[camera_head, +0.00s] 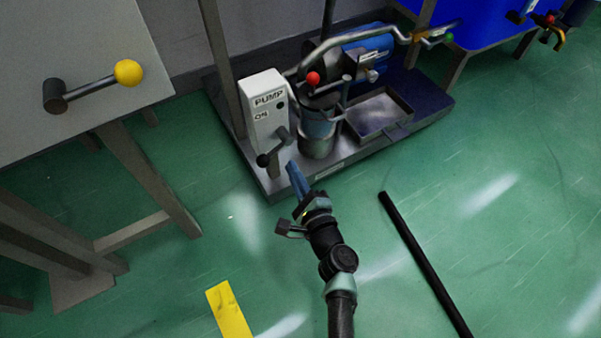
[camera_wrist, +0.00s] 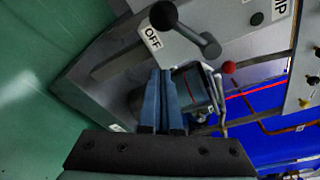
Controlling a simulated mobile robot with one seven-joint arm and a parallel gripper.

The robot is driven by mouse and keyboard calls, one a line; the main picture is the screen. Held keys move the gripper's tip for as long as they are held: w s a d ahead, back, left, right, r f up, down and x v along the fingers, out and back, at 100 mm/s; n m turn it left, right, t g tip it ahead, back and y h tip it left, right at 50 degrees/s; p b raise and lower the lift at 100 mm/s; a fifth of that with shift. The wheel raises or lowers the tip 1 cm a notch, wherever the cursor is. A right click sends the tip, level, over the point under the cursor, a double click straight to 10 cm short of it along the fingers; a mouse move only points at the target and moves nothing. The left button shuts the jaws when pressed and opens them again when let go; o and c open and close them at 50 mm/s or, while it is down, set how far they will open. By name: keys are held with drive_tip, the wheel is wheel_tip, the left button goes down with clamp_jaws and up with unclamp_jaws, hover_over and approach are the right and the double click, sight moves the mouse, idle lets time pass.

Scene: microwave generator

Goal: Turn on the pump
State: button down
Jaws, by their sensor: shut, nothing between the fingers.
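The pump control box (camera_head: 267,108) is a white upright box marked PUMP and ON, on the pump's base plate. Its grey lever with a black ball knob (camera_head: 264,160) points down and left in the head view. In the wrist view the black knob (camera_wrist: 163,15) sits beside the OFF label (camera_wrist: 151,38), and the lever runs to a grey pivot (camera_wrist: 210,46). My gripper (camera_head: 292,166) has blue fingers pressed together, empty, just below and right of the lever in the head view. In the wrist view the fingertips (camera_wrist: 161,72) appear apart from the knob.
The pump, with a blue motor (camera_head: 365,48), a red knob (camera_head: 313,79) and a metal tray (camera_head: 378,114), stands right of the box. A grey bench with a yellow-knobbed lever (camera_head: 128,73) is at left. A black bar (camera_head: 425,262) crosses the view at right. Green floor around is mostly open.

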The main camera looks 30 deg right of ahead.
sight(274, 152)
drive_tip(key=w, duration=0.3)
drive_tip(key=shift+b, duration=0.3)
drive_tip(key=shift+s+a+r+p, duration=0.25)
drive_tip(key=shift+a+r, duration=0.25)
drive_tip(key=shift+a, duration=0.25)
drive_tip(key=shift+s+a+r+p, duration=0.15)
drive_tip(key=shift+a+r+p, duration=0.15)
drive_tip(key=shift+a+r, duration=0.35)
drive_tip(key=shift+a+f, duration=0.1)
drive_tip(key=shift+a+m+p, duration=0.15)
drive_tip(key=shift+m+p, duration=0.4)
drive_tip(key=shift+m, duration=0.05)
